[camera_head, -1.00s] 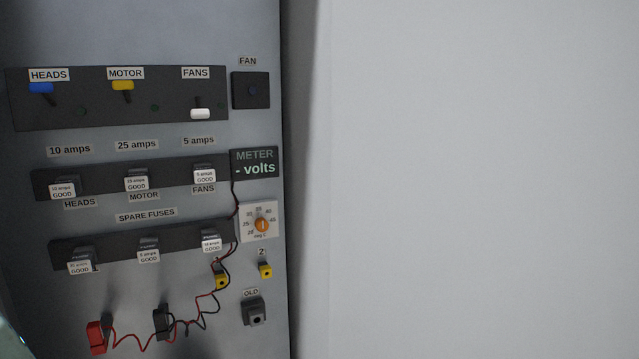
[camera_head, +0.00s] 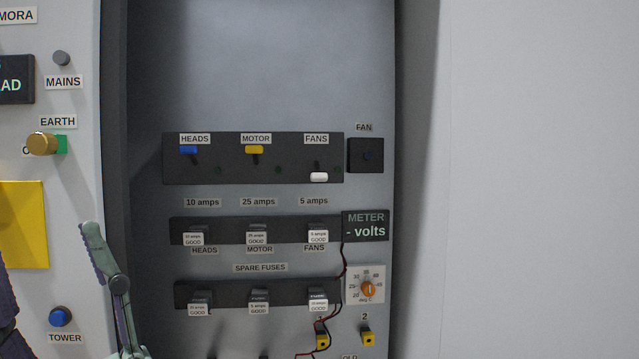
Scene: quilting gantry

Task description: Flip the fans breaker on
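The fans breaker (camera_head: 319,177) has a white-tipped lever under the FANS label. Its lever points down on the dark breaker panel (camera_head: 222,177). The blue heads lever (camera_head: 188,150) and the yellow motor lever (camera_head: 254,149) on the same panel point up. A grey-green finger of my gripper (camera_head: 97,250) rises at the lower left, well left of and below the fans breaker, touching none of the levers. The rest of my gripper is cut off or hidden, so its opening does not show.
Fuse rows (camera_head: 257,236) sit below the breakers, with the meter display (camera_head: 366,226) and an orange temperature dial (camera_head: 368,289) at right. A left panel carries a brass earth knob (camera_head: 42,143) and a blue tower button (camera_head: 60,316). The space before the breakers looks clear.

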